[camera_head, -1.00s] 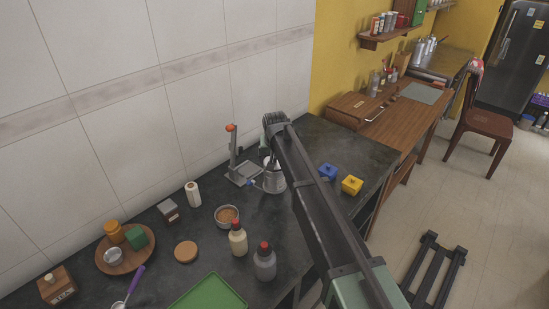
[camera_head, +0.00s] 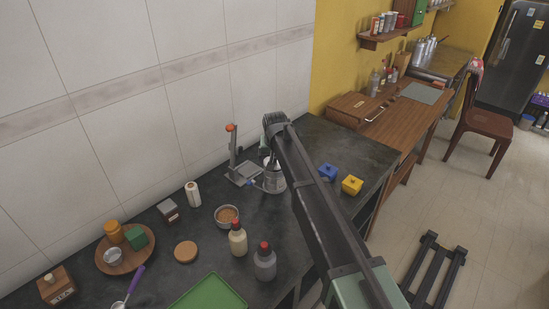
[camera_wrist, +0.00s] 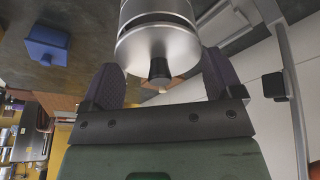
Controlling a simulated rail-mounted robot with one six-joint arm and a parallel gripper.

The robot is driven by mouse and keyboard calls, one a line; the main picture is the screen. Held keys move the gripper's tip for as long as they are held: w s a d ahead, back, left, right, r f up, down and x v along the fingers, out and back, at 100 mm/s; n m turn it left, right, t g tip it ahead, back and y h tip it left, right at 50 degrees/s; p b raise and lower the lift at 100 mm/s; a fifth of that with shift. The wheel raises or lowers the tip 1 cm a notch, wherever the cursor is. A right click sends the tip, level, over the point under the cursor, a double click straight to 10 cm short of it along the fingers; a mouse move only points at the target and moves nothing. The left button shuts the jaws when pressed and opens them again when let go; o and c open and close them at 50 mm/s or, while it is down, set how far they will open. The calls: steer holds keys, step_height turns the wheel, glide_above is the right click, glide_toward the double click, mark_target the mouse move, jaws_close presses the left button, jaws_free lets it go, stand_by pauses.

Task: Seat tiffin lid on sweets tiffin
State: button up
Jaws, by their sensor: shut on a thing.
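The sweets tiffin (camera_head: 274,183) is a steel canister standing on the dark counter, partly behind my arm in the head view. In the wrist view its steel body (camera_wrist: 156,10) is at the top. The tiffin lid (camera_wrist: 157,46) is a shiny steel disc with a black knob (camera_wrist: 159,70), in line with the body. A dark band shows between lid and body; I cannot tell whether they touch. My gripper (camera_wrist: 160,62) has its two purple fingers on either side of the lid and knob, shut on the lid. The exact contact is hidden.
A grey stand with an orange top (camera_head: 232,128) is just left of the tiffin. Blue (camera_head: 327,171) and yellow (camera_head: 352,185) boxes stand to the right. A bowl (camera_head: 227,215) and two bottles (camera_head: 238,240) are in front. Counter between tiffin and boxes is largely clear.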

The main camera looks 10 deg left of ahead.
steer(key=shift+f+b, duration=0.45)
steer(key=shift+f, duration=0.05)
stand_by(0.3)
steer(key=o, duration=0.7)
steer(key=shift+r, duration=0.1)
step_height(320, 180, up, 6)
steer(key=p, duration=0.6)
